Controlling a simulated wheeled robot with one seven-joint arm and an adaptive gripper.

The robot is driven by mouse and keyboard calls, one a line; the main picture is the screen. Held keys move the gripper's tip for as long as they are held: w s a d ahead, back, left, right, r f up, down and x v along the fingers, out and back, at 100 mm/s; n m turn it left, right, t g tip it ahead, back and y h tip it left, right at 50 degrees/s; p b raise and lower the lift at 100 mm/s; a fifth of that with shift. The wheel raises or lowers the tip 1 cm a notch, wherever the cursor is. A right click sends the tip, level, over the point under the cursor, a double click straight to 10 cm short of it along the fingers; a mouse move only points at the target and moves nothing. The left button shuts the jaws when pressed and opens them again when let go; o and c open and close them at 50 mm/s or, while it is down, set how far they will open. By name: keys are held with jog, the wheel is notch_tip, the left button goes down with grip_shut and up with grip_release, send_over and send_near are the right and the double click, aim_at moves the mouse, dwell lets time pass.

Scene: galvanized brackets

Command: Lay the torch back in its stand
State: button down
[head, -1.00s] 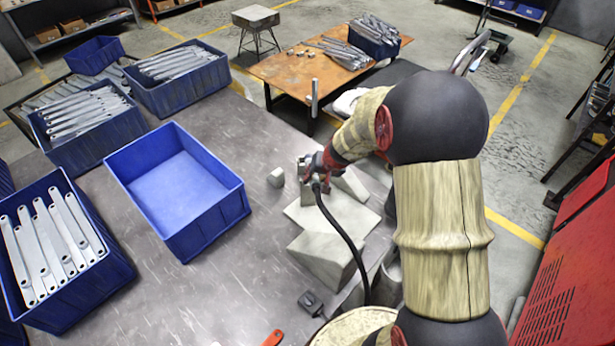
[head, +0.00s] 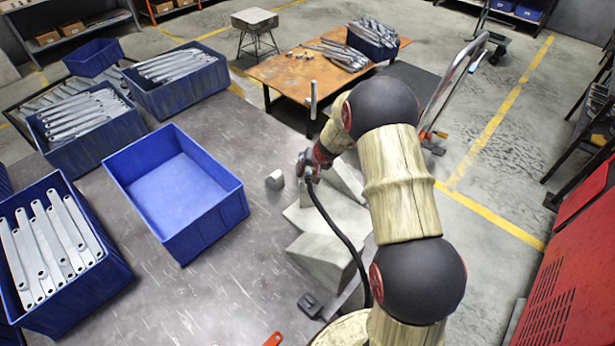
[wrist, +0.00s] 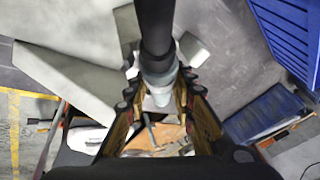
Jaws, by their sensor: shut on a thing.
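My gripper (wrist: 163,100) is shut on the torch (wrist: 157,35), a dark tube with a grey collar that runs between the fingers in the wrist view. In the head view my gripper (head: 308,166) is above the workbench, beside pale angular blocks (head: 325,252) that may be the stand; I cannot tell for sure. A black cable (head: 345,237) hangs from the gripper down past these blocks. The torch itself is mostly hidden there by the gripper. I cannot tell whether the torch touches the blocks.
An empty blue bin (head: 232,205) stands left of the gripper. A small grey block (head: 275,180) lies between them. Blue bins of metal brackets (head: 60,285) fill the bench's left side. A rusty table (head: 280,72) stands behind. The front of the bench (head: 215,300) is mostly clear.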

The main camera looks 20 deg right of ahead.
jog(key=shift+w+d+f+b, duration=0.15)
jog(key=shift+f+b, duration=0.15)
jog(key=shift+f, duration=0.45)
jog(key=shift+w+a+f+b, duration=0.1)
jog(key=shift+f+b, duration=0.15)
jog(key=shift+f, duration=0.65)
jog(key=c, duration=1.6)
grip_release()
jog(key=shift+o, duration=0.5)
